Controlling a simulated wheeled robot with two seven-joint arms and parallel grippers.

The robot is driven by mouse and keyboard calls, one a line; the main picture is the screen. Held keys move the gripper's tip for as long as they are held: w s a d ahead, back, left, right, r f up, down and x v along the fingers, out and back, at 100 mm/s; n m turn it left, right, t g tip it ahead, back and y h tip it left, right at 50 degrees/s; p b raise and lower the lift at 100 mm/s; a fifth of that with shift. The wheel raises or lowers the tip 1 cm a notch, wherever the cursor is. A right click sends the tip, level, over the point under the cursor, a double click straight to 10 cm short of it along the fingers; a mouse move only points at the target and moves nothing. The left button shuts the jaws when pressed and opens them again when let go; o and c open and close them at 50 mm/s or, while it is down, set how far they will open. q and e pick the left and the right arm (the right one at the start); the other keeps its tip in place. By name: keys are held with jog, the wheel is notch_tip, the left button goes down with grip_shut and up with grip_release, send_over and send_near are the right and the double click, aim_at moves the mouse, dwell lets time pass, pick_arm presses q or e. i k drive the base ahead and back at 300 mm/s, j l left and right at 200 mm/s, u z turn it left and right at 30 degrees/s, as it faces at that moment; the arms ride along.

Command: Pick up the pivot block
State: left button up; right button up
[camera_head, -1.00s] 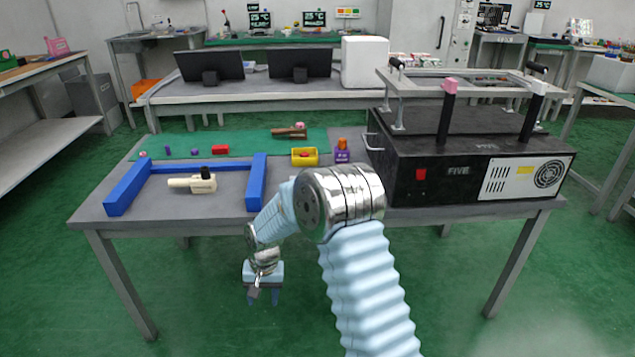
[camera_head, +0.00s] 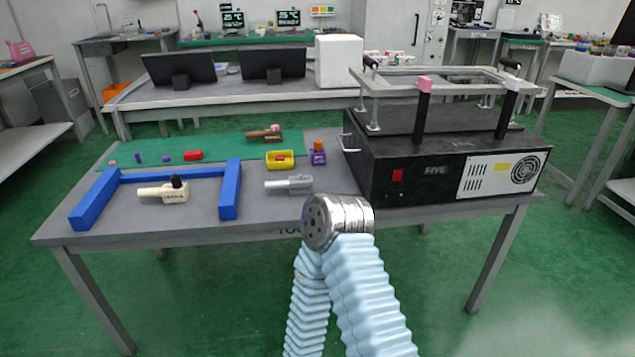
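I cannot tell for certain which piece is the pivot block. A cream block with a black knob and a rod to its left (camera_head: 174,191) lies inside the blue frame (camera_head: 228,190). A grey block with a rod to its left (camera_head: 292,185) lies on the bare table right of the frame. A purple block with an orange top (camera_head: 318,153) and a yellow block with an opening (camera_head: 280,160) stand farther back. My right arm bends in front of the table, and its gripper is out of view. My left gripper is not in view.
The black FIVE box (camera_head: 440,165) with a raised metal frame fills the table's right side. A green mat (camera_head: 220,148) at the back holds a red block (camera_head: 193,155), small purple pieces and a brown-handled piece (camera_head: 262,134). The grey table's (camera_head: 270,215) front middle is clear.

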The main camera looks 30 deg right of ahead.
aim_at(300, 185)
jog(key=i+l+z, duration=0.15)
jog(key=l+z, duration=0.25)
jog(key=i+l+z, duration=0.15)
jog(key=z, duration=0.3)
jog(key=i, duration=0.05)
